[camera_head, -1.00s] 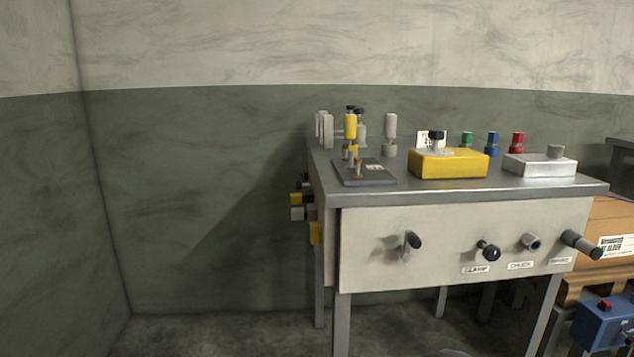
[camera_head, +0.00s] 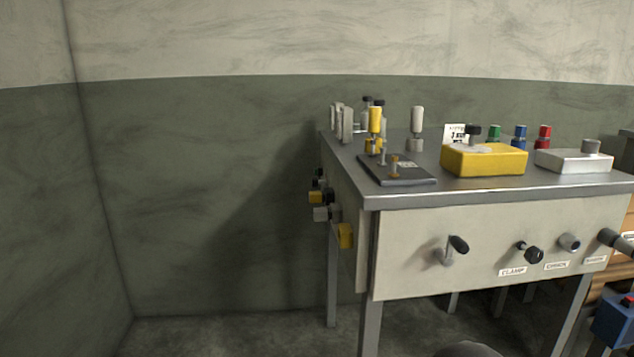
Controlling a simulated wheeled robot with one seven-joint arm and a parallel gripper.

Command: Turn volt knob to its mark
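No label that I can read says volt, so I cannot tell which knob is the volt knob. The bench's front panel (camera_head: 410,265) carries a dark lever handle (camera_head: 458,244), a black knob (camera_head: 532,254) near a CLAMP label, a grey knob (camera_head: 569,243) and a dark cylindrical handle (camera_head: 615,239) at the right. A silver box (camera_head: 572,161) has a grey knob (camera_head: 591,146). The left side bears several small yellow, grey and black fittings (camera_head: 321,198). My gripper is not in view.
The metal bench top (camera_head: 480,191) also holds a dark plate (camera_head: 396,170) with small posts, upright levers, a white card (camera_head: 455,134) and green, blue and red knobs (camera_head: 521,138). A blue box (camera_head: 615,322) stands low at right. Floor left of the bench is clear.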

